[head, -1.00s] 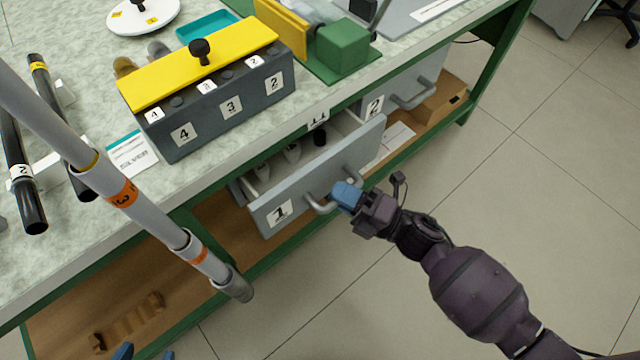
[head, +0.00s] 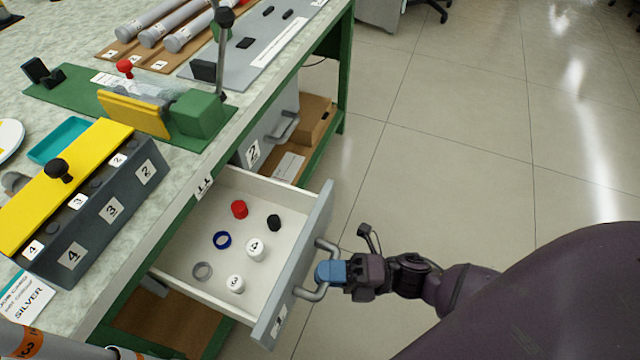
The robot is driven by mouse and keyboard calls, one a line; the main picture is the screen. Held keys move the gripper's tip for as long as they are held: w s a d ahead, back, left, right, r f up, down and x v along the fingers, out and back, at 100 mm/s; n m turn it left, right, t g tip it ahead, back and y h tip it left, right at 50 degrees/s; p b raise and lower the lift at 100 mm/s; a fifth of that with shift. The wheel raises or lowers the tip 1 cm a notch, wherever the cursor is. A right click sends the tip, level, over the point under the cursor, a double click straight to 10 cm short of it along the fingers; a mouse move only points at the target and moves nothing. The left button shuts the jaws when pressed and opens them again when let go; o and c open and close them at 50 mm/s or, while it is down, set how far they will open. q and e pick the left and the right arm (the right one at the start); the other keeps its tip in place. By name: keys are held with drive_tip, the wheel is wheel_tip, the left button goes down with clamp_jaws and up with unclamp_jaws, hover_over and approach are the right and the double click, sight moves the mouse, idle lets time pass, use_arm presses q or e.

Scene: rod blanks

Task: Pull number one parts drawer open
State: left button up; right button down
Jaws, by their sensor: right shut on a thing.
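The number one parts drawer (head: 323,215) is pulled well out of the bench, and its white inside shows. In it lie a red cap, a black cap, a blue ring, a grey ring and two white caps with labels. My right gripper (head: 322,271) has its blue fingertips at the drawer's grey handle (head: 306,294) and is shut on it. The drawer's number label is seen edge-on at the lower end of its front. My left gripper is not in view.
The closed number two drawer (head: 272,130) sits farther along the bench, beside a cardboard box (head: 312,118) on the lower shelf. A dark numbered block with a yellow lid (head: 70,180) stands on the bench top. Floor to the right is clear.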

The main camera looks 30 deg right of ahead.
drive_tip(key=c, duration=1.1)
unclamp_jaws()
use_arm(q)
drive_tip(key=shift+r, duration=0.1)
use_arm(e)
drive_tip(key=shift+o, duration=0.2)
drive_tip(key=shift+d, duration=0.1)
use_arm(q)
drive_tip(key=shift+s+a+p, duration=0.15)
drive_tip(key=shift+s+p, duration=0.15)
drive_tip(key=shift+p, duration=0.05)
use_arm(e)
drive_tip(key=v, duration=1)
drive_tip(key=shift+s+d, duration=0.2)
drive_tip(key=shift+d, duration=0.05)
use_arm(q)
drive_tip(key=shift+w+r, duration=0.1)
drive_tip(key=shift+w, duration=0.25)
use_arm(e)
drive_tip(key=shift+f, duration=0.1)
